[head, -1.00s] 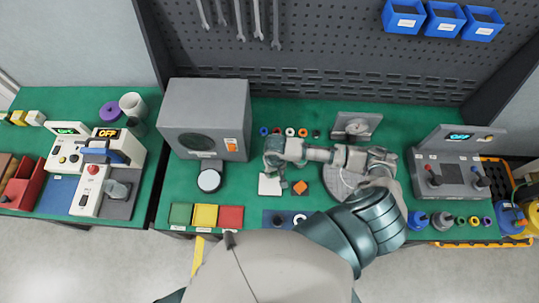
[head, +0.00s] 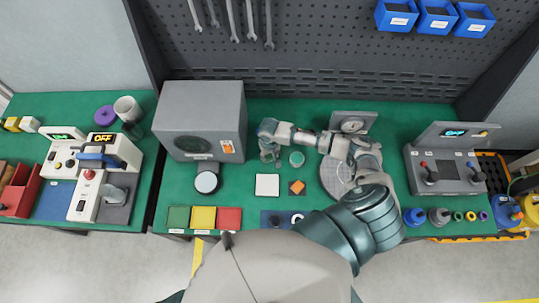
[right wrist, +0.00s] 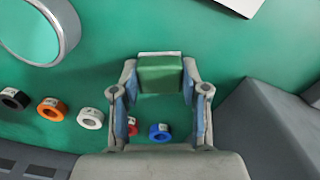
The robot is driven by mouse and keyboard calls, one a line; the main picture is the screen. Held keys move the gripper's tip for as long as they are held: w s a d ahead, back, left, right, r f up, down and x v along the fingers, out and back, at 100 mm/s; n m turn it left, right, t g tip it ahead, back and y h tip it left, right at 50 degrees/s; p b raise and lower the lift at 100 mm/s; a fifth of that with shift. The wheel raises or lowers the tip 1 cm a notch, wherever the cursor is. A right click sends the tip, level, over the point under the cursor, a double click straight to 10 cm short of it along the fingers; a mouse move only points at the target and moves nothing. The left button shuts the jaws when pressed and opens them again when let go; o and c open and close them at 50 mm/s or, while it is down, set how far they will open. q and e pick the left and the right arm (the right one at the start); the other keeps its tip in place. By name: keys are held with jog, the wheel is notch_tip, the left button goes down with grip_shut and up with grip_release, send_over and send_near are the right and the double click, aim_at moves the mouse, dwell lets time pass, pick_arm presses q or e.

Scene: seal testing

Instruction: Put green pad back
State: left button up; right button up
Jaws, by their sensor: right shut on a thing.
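The green pad (right wrist: 160,75) is a small green block with a pale far edge, between the fingers of my right gripper in the right wrist view (right wrist: 160,100). The gripper is shut on it, above the green table. In the head view my right gripper (head: 269,153) is between the grey box and a pale-rimmed ring (head: 297,159), behind a white square plate (head: 267,185). The pad cannot be made out there. A green square (head: 178,217) lies at the table's front left beside a yellow square (head: 202,218) and a red square (head: 229,218). My left gripper is not in view.
The large grey box (head: 200,120) stands left of the gripper. A black-and-white round piece (head: 206,182) is before it. An orange-topped piece (head: 297,187) lies right of the plate. Several small rings, including an orange one (right wrist: 51,109), lie near the gripper.

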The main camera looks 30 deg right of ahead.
aim_at(269, 156)
jog(key=o, duration=1.3)
jog(key=shift+d, duration=0.15)
jog(key=shift+a, duration=0.2)
jog(key=shift+r, duration=0.3)
notch_tip(269, 156, up, 12)
jog(key=shift+f, duration=0.25)
